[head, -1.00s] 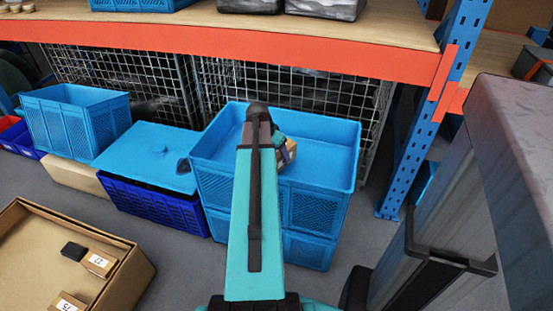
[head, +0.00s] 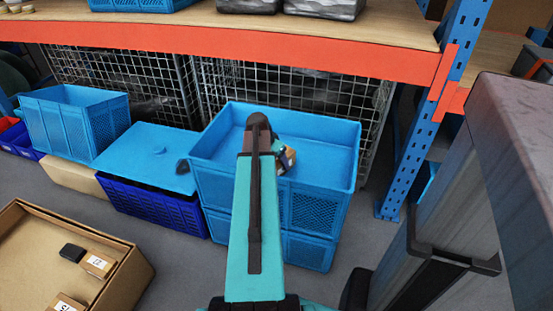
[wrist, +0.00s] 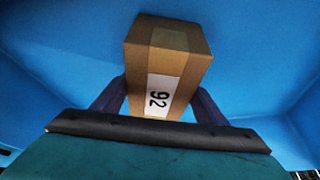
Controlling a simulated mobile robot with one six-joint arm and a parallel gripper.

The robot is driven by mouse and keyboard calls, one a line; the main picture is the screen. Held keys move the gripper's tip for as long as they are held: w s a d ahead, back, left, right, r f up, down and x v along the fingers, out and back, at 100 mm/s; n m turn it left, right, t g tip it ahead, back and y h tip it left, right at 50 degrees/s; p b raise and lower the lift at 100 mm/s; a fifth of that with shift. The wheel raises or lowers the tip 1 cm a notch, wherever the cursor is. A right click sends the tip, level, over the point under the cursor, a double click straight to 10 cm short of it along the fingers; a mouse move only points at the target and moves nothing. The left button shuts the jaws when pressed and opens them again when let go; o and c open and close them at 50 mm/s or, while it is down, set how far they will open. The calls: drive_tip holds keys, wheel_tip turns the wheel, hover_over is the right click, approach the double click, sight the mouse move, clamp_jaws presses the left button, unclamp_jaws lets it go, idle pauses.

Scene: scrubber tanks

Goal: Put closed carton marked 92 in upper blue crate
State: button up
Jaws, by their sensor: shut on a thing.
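The closed brown carton marked 92 (wrist: 170,60) fills the middle of the wrist view, its white label facing the camera. My gripper (wrist: 157,100) is shut on it, one finger on each side. In the head view the carton (head: 288,158) shows only in part behind my arm. The upper blue crate (head: 333,180) is stacked on another blue crate. The carton is over or inside its open top, with blue walls and floor around it in the wrist view. I cannot tell whether the carton touches the crate floor.
A cardboard box (head: 128,270) with several small labelled cartons stands at lower left. A dark blue crate (head: 155,205) with a light blue cover and another open blue crate (head: 75,125) stand left. A shelf with an orange beam (head: 220,42) runs behind, with a blue post (head: 405,160) right.

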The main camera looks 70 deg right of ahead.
drive_tip(key=o, duration=1.3)
drive_tip(key=shift+r, duration=0.1)
drive_tip(key=p+v, duration=0.2)
drive_tip(key=v, duration=1)
drive_tip(key=shift+r, duration=0.1)
